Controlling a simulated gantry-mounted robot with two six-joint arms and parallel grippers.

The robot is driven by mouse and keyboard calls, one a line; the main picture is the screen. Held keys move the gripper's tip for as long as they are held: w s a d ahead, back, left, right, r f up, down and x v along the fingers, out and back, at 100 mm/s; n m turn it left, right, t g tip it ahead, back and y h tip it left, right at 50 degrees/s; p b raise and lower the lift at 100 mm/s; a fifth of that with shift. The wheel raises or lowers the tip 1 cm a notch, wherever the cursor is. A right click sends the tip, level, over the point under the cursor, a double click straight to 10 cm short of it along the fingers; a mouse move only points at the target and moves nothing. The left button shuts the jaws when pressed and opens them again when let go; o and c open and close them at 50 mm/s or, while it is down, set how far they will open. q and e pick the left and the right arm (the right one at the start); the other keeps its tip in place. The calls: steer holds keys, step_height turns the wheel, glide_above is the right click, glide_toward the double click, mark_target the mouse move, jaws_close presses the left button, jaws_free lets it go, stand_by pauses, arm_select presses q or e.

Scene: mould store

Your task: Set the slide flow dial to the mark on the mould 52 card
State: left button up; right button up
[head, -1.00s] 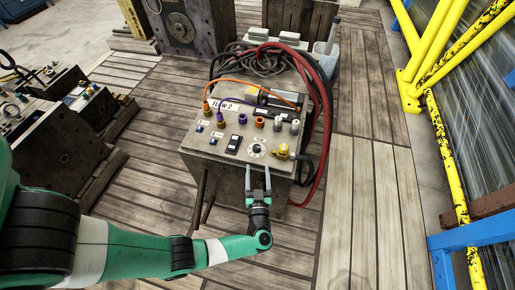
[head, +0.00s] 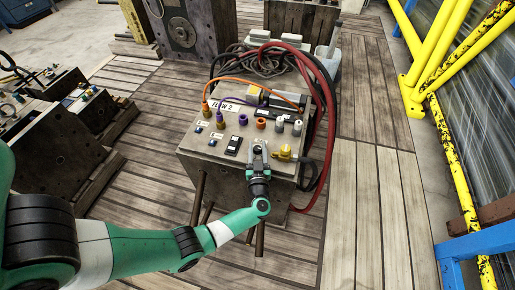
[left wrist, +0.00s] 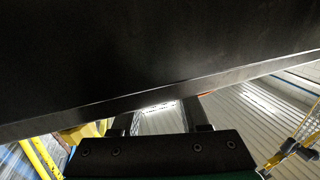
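The control box (head: 215,180) stands on the plank floor, its sloped top carrying a "FLOW 2" label (head: 221,107), switches and coloured fittings. My left gripper (head: 259,149) is at the front of that panel, over the dial's place, and covers nearly all of the dial. In the left wrist view its two fingers (left wrist: 160,121) stand apart, with their tips partly hidden behind a dark slab-like surface. I cannot tell whether they touch the dial. I cannot make out the mould 52 card. My right gripper is not in view.
A yellow fitting (head: 285,152) sits just right of my left gripper. A black rocker switch (head: 233,145) is to its left. Red and black hoses (head: 325,110) loop down the box's right side. Dark mould blocks (head: 50,140) stand at the left.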

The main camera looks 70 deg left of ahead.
arm_select(q)
jaws_close()
steer(key=shift+s+r+m+t+h+p, duration=0.1)
steer(key=shift+m+t+h+p, duration=0.6)
steer(key=shift+t+p, duration=0.45)
steer(key=shift+m+t+h+p, duration=0.4)
steer(key=shift+m+t+h, duration=0.1)
steer(key=shift+m+t, duration=0.35)
steer(key=shift+f+m+t+h+b, duration=0.3)
steer(key=shift+m+t+h+b, duration=0.5)
steer(key=shift+t+h, duration=0.25)
steer(key=shift+m+t+h+b, duration=0.75)
steer(key=shift+b, duration=0.15)
steer(key=shift+r, duration=0.1)
